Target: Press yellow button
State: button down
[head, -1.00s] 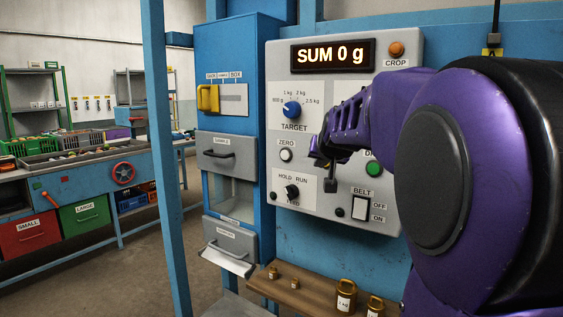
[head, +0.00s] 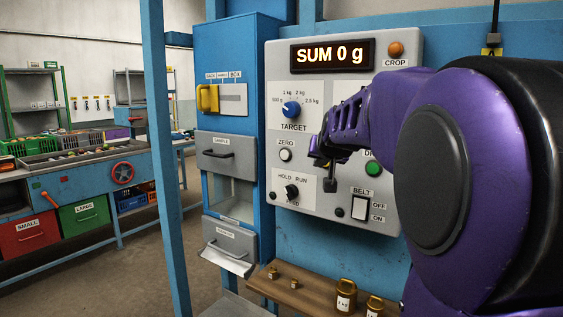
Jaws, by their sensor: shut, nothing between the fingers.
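The grey control panel (head: 412,70) carries a display reading "SUM 0 g", an orange CROP button (head: 396,49), a blue TARGET knob (head: 291,109), a white ZERO button (head: 285,155) and a green button (head: 373,168). My gripper (head: 328,184) is shut and empty in front of the panel's middle, between the ZERO and green buttons. No yellow button can be made out clearly; my gripper and wrist cover that part of the panel. I cannot tell whether the fingertips touch the panel.
A black HOLD/RUN feed knob (head: 292,191) and a BELT switch (head: 360,208) sit low on the panel. A yellow handle (head: 208,98) is on the blue cabinet at left. Brass weights (head: 346,296) stand on a wooden shelf below. My arm fills the right side.

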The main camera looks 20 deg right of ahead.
jog(key=shift+w+d, duration=0.1)
dwell(0.6)
jog(key=shift+w+d, duration=0.15)
jog(key=shift+d, duration=0.1)
jog(key=shift+w+d+b, duration=0.25)
jog(key=shift+d+b, duration=0.05)
dwell(0.9)
jog(key=shift+a, duration=0.1)
jog(key=shift+s+a, duration=0.5)
jog(key=shift+a, duration=0.05)
jog(key=shift+s+a, duration=0.8)
jog(key=shift+a, duration=0.2)
jog(key=shift+s+a, duration=0.75)
jog(key=shift+a, duration=0.25)
jog(key=shift+d, duration=0.15)
